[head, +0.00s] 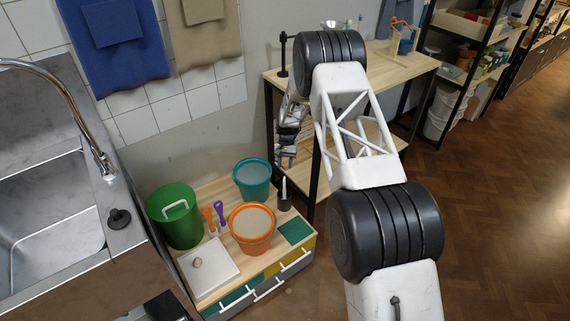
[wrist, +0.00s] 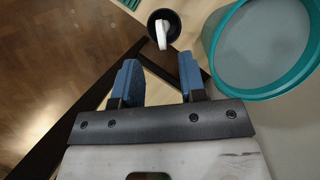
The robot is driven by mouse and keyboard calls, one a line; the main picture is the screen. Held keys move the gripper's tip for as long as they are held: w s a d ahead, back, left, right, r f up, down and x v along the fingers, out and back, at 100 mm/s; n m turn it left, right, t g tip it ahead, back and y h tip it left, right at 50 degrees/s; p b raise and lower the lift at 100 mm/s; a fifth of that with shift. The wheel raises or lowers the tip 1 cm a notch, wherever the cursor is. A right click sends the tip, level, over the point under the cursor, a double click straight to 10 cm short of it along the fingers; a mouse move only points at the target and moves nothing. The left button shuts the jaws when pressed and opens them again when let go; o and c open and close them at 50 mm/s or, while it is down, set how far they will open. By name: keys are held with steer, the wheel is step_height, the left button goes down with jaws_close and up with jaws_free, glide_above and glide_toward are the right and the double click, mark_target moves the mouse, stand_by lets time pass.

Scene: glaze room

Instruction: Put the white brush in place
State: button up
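The white brush (head: 284,186) stands in a small black cup (head: 285,203) at the back right of the low cabinet, beside the teal bucket. In the wrist view the white brush (wrist: 162,35) rises out of the black cup (wrist: 176,18), just beyond my fingertips. My gripper (wrist: 160,66) is open, with its two blue fingers apart and nothing between them. In the head view my gripper (head: 288,140) hangs above the cup, partly hidden by my arm. An orange brush (head: 208,217) and a purple brush (head: 218,212) stand upright together left of the orange bucket.
A wooden table (head: 385,75) with dark legs stands close behind my gripper.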

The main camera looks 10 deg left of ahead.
steer(key=shift+r, duration=0.1)
steer(key=s+d+r+t, duration=0.1)
steer(key=s+d+r, duration=0.3)
steer(key=r, duration=0.7)
steer(key=s+d+r+t, duration=0.1)
steer(key=s+d+r, duration=0.3)
steer(key=r, duration=0.6)
steer(key=s+d+r, duration=0.2)
steer(key=d+r, duration=0.4)
steer(key=r, duration=0.5)
steer(key=s+d+r+t, duration=0.1)
steer(key=s+d+r, duration=0.4)
steer(key=s+r, duration=0.35)
steer(key=s+d+r+t, duration=0.1)
steer(key=s+d+r, duration=0.4)
steer(key=s+r, duration=0.3)
steer(key=s+d+r+t, duration=0.1)
steer(key=s+d, duration=0.2)
steer(key=s, duration=0.8)
steer(key=s+d+t, duration=0.1)
steer(key=s+d, duration=0.2)
steer(key=s, duration=0.8)
steer(key=s+d+r+t, duration=0.1)
steer(key=s+d, duration=0.2)
steer(key=s, duration=0.8)
steer(key=shift+d+r, duration=0.35)
steer(key=shift+s, duration=0.1)
